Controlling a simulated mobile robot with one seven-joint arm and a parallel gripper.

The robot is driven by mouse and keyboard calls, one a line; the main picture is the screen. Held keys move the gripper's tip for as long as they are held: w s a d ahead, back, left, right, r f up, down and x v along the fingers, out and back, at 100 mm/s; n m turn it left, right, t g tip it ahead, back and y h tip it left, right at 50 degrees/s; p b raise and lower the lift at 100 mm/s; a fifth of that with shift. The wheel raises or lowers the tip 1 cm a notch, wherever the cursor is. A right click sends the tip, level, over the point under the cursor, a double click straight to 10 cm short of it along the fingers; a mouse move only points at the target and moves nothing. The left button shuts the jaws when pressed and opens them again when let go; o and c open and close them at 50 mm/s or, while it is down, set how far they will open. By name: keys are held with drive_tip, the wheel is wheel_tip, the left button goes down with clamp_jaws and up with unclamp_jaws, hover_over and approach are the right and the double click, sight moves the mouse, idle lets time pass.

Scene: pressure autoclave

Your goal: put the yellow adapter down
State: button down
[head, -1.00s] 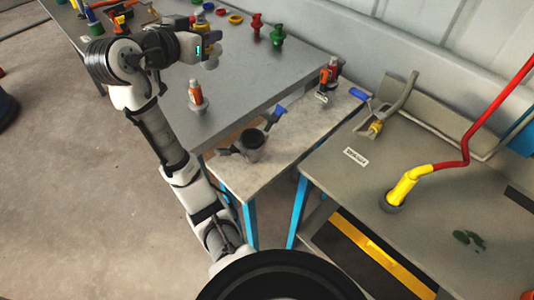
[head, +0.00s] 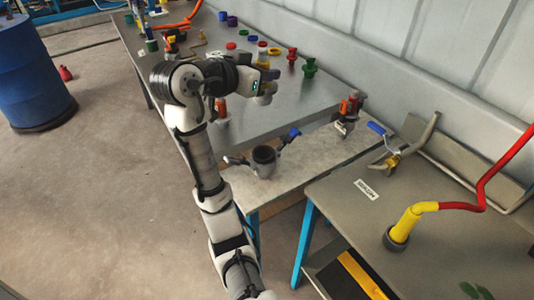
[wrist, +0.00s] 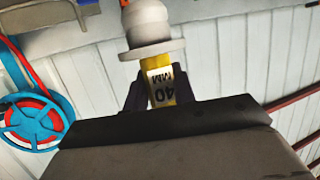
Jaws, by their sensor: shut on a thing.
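My gripper (head: 268,80) is shut on the yellow adapter (wrist: 159,82), and its two dark fingers press on the sides of the yellow body. The adapter carries a "40 MM" label and a wide grey-white flange; the label appears upside down in the wrist view. In the head view, the adapter (head: 264,98) is small and partly hidden by my gripper, and shows over the large grey table (head: 240,118). I cannot tell from the frames whether its base touches the table.
Red and green fittings (head: 309,67) and several coloured rings stand at the table's back. An orange-topped adapter (head: 221,108) stands near the front edge. A smaller bench (head: 310,155) holds a grey cup-like fitting (head: 264,160).

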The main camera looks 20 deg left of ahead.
wheel_tip(320, 180, down, 19)
drive_tip(key=shift+r+p, duration=0.15)
drive_tip(key=shift+p, duration=1)
drive_tip(key=shift+f+b, duration=0.35)
drive_tip(key=c, duration=1.2)
unclamp_jaws()
drive_tip(key=shift+o, duration=0.2)
drive_tip(key=shift+r, duration=0.2)
